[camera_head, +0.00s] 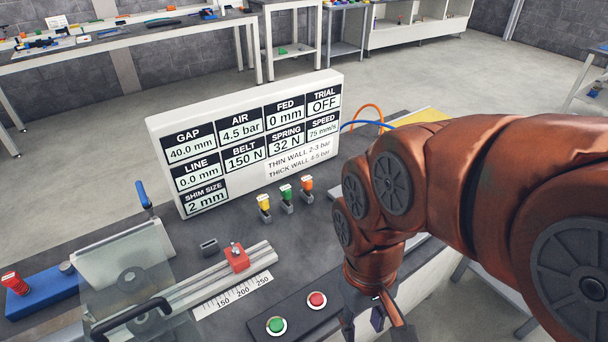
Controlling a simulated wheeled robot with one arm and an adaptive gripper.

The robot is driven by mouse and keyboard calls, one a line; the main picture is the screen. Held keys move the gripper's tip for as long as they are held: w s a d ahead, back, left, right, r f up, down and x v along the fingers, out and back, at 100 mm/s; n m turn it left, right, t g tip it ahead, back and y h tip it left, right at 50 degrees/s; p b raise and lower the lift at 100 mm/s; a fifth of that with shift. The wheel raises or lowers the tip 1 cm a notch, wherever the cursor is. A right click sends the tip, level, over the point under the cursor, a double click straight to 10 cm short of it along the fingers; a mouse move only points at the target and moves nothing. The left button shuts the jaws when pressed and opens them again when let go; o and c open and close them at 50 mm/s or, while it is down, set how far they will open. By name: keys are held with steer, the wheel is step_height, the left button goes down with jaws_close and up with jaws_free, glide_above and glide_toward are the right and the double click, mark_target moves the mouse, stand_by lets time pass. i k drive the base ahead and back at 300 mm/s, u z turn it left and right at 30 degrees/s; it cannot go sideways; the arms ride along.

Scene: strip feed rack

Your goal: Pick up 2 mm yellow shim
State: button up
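The yellow shim (264,203) stands upright on the dark bench top in front of the sign board, the leftmost of three coloured pieces. It has a pale top whose marking is too small to read. My gripper (376,328) is at the bottom edge of the view, to the right of and nearer than the shim, well apart from it. Its fingers are spread, with their ends close to the picture edge. A small dark purplish part shows between them; I cannot tell what it is.
A green shim (287,193) and an orange shim (307,184) stand right of the yellow one. The sign board (245,140) reads SHIM SIZE 2 mm. A rail with a red block (236,257), a ruler (233,295) and a button panel (297,315) lie in front.

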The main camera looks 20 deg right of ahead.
mark_target(263, 201)
steer(key=z, duration=0.5)
steer(key=k, duration=1.65)
steer(key=u, duration=1.2)
steer(key=i, duration=1.5)
